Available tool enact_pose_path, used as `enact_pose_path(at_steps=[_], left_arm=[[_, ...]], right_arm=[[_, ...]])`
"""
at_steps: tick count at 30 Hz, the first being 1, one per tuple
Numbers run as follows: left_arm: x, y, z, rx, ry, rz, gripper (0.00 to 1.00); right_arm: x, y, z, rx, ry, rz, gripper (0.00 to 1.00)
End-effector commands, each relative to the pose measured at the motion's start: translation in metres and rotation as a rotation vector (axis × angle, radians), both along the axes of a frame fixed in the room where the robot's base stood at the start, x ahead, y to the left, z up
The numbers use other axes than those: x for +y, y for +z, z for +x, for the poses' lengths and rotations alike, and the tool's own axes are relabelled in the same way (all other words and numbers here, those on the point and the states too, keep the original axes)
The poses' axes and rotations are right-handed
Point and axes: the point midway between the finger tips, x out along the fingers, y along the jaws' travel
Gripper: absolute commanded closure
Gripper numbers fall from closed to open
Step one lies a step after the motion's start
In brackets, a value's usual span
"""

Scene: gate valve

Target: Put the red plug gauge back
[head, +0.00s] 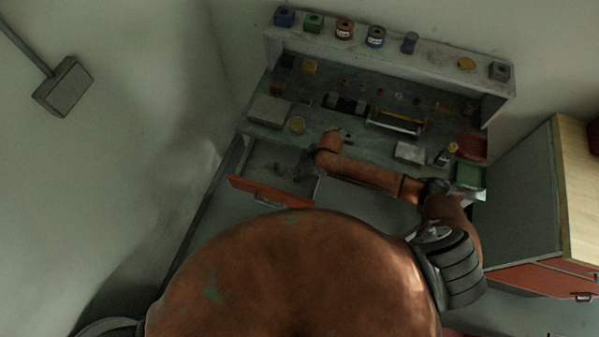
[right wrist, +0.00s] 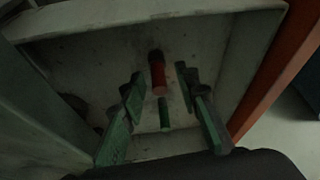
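In the right wrist view, a red plug gauge (right wrist: 158,77) with a dark end lies inside the open drawer (right wrist: 150,22). A short green cylinder (right wrist: 165,115) is in line with it, nearer my palm; I cannot tell whether the two are one piece. My right gripper (right wrist: 158,88) is open, its green-padded fingers to either side of the red gauge with gaps between. In the head view, my right arm reaches over the bench and the gripper (head: 303,170) is small and dark above the drawer. My left gripper is out of view.
The drawer's orange front (head: 270,193) stands pulled out from the bench. A shelf (head: 400,48) with small items runs behind.

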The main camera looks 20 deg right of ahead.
Motion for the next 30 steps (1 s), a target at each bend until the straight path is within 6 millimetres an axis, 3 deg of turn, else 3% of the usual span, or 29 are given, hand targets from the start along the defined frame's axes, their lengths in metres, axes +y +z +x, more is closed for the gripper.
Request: enact_pose_path(at_steps=[5, 18, 24, 30], left_arm=[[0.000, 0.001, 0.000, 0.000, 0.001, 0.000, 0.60], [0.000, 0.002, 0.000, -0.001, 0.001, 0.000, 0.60], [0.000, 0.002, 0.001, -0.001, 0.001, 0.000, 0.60], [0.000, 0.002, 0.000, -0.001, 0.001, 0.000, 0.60]], right_arm=[[-0.007, 0.019, -0.002, -0.002, 0.000, 0.000, 0.71], [-0.036, 0.098, -0.017, -0.002, -0.001, 0.000, 0.71], [-0.041, 0.111, -0.019, 0.000, 0.000, 0.001, 0.71], [-0.041, 0.113, -0.020, 0.000, 0.000, 0.001, 0.71]])
